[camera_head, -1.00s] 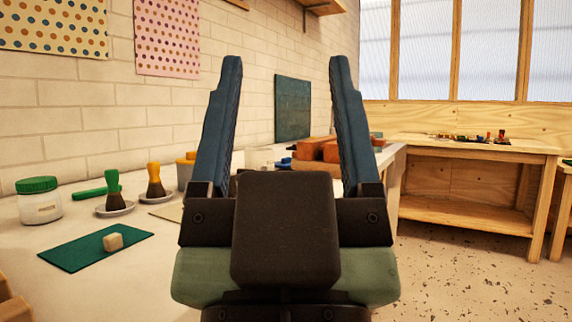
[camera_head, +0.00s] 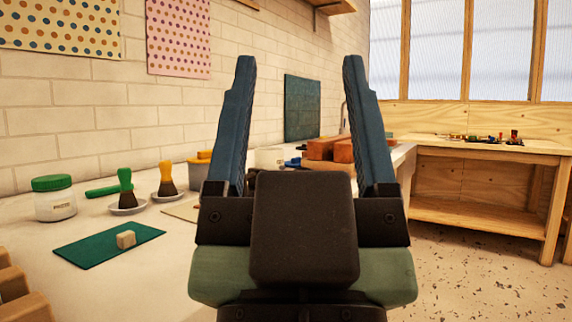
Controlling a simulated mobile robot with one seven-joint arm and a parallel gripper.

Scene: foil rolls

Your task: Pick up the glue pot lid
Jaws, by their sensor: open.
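The glue pot lid (camera_head: 52,183) is green and ribbed. It sits on top of the glue pot (camera_head: 56,206), a clear jar with whitish contents and a small label, standing upright at the left of the pale worktop. My gripper (camera_head: 302,62) is open and empty, its two blue fingers pointing up in the picture. It is well to the right of the pot and apart from it. Nothing hides the lid.
Right of the pot are a green-handled brush (camera_head: 126,188) and a yellow-handled brush (camera_head: 167,178) on small dishes. A green mat (camera_head: 88,250) bears a beige block (camera_head: 126,239). Brick-red blocks (camera_head: 322,148) stand behind my gripper. A wooden bench (camera_head: 480,212) is at right.

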